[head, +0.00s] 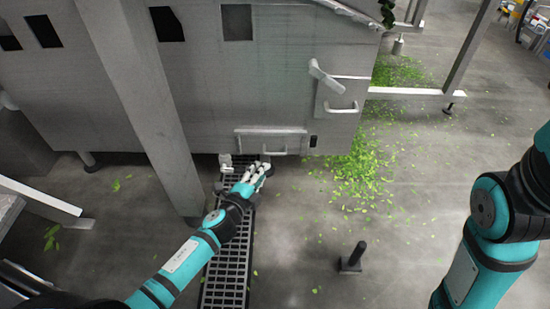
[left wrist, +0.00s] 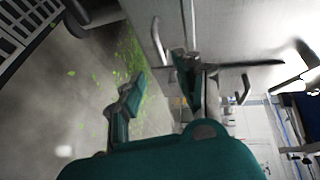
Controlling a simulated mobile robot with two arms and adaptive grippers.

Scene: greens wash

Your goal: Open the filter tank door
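The grey filter tank fills the upper part of the head view. Low on its front is a small door panel (head: 270,146) with a horizontal bar handle (head: 262,131); it looks shut. My left gripper (head: 258,172) is just below this panel, close to the tank's lower edge, and I cannot tell whether it touches. In the left wrist view my left gripper (left wrist: 155,95) has its fingers spread, with nothing visible between them. A handle (left wrist: 243,90) shows beyond the fingers. My right arm shows at the right edge of the head view, but its gripper is out of frame.
A lever (head: 324,76) and another handle (head: 342,108) are on the tank's right side. A floor grate (head: 228,275) runs below my left arm. Green leaves (head: 355,175) lie on the floor. A black post (head: 352,260) stands there. A slanted beam (head: 145,100) crosses the tank's front.

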